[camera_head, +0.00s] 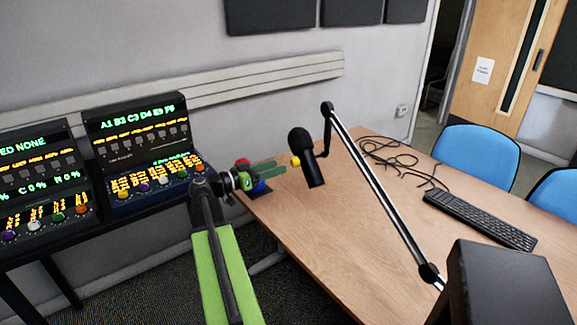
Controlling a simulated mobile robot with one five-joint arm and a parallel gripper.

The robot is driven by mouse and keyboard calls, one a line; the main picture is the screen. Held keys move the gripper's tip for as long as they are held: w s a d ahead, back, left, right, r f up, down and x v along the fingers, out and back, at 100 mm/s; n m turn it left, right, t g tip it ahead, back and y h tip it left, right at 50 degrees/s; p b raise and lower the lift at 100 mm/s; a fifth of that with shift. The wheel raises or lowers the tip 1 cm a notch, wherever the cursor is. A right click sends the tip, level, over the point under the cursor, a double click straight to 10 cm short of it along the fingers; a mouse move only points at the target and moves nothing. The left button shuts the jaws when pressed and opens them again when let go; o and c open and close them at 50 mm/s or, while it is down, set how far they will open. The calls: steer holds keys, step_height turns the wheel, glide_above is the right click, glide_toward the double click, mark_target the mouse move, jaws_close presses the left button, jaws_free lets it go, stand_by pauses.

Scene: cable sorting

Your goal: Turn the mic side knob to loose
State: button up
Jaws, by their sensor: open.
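The black microphone (314,171) hangs tilted from a boom arm (374,187) over the wooden table. A small yellow knob (295,160) sits on the left side of the microphone. My gripper (284,168) points right towards the microphone, with its thin greenish fingers just left of the knob. The fingers look apart, with nothing seen between them. I cannot tell whether a fingertip touches the knob or the microphone. The knob's turn position is too small to read.
Two lit control panels (141,131) with coloured knobs stand on a dark bench at left. A keyboard (480,219) and a loose black cable (396,157) lie on the table (330,234). Blue chairs (476,153) stand at the right. A dark box shape fills the lower right.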

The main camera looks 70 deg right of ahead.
mark_target(292, 162)
steer(key=x, duration=0.6)
steer(key=shift+c, duration=0.2)
